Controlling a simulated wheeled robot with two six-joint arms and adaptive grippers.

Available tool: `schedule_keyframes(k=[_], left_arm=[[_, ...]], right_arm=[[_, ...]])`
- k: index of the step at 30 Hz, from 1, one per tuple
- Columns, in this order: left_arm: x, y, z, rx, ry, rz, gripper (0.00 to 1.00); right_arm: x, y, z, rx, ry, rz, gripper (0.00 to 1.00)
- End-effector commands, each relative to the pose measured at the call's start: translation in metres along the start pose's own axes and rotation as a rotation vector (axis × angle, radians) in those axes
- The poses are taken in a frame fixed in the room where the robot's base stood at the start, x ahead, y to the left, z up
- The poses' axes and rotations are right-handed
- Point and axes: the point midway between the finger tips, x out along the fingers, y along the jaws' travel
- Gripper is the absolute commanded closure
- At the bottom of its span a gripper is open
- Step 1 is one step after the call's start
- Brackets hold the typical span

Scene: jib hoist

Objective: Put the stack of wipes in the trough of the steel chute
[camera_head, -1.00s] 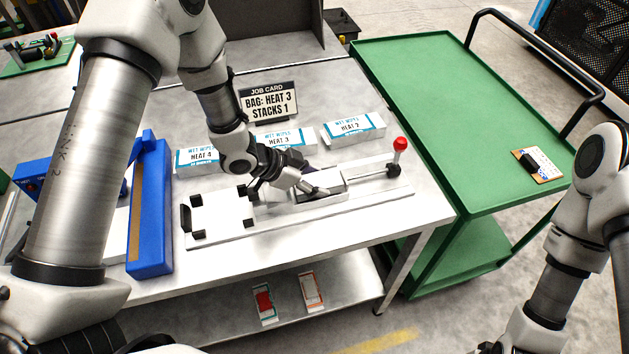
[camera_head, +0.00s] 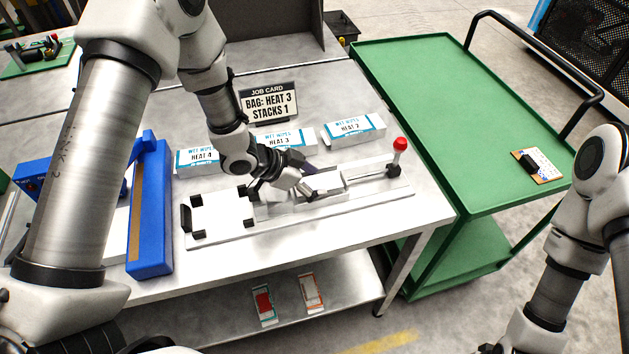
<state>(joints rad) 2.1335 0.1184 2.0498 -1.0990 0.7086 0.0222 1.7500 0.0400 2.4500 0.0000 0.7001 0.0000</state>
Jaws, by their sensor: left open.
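The steel chute (camera_head: 375,187) lies along the work table, with a red-knobbed lever (camera_head: 399,145) at its right end. A small white block (camera_head: 328,182), which looks like the stack of wipes, sits in the trough. My left gripper (camera_head: 309,186) is open at the block's left end, over the trough. Its fingers and wrist hide part of the chute, and I cannot tell whether they touch the block. White wet-wipes boxes marked Heat 4 (camera_head: 197,161), Heat 3 (camera_head: 284,138) and Heat 2 (camera_head: 354,128) stand behind. My right gripper is out of view.
A job card (camera_head: 268,102) reads "Bag: Heat 3, Stacks 1". A white plate with black corner blocks (camera_head: 222,212) adjoins the chute's left end. A blue sealer-like bar (camera_head: 151,215) stands further left. A green cart (camera_head: 435,100) is at the right, mostly clear.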

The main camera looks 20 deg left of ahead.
Motion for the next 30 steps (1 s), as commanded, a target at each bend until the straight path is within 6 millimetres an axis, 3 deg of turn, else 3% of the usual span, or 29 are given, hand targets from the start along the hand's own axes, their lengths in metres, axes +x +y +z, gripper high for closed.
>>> schedule_keyframes(k=[1, 8, 11, 21, 25, 30], left_arm=[[0.009, 0.013, 0.018, -0.031, -0.021, 0.025, 0.17], [0.0, 0.012, 0.018, -0.032, -0.02, 0.021, 0.17], [-0.018, 0.012, 0.016, -0.03, -0.017, 0.018, 0.17], [-0.109, 0.01, 0.001, -0.002, 0.007, -0.004, 0.17], [-0.124, 0.01, 0.0, 0.003, 0.006, -0.007, 0.17], [-0.128, 0.01, 0.0, 0.007, 0.004, -0.007, 0.17]], right_arm=[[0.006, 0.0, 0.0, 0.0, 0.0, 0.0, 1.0], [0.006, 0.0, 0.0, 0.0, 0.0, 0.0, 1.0], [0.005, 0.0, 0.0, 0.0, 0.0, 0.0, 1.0], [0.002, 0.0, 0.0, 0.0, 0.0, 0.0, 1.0], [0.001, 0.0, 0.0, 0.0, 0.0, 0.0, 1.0], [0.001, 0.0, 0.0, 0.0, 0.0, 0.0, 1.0]])
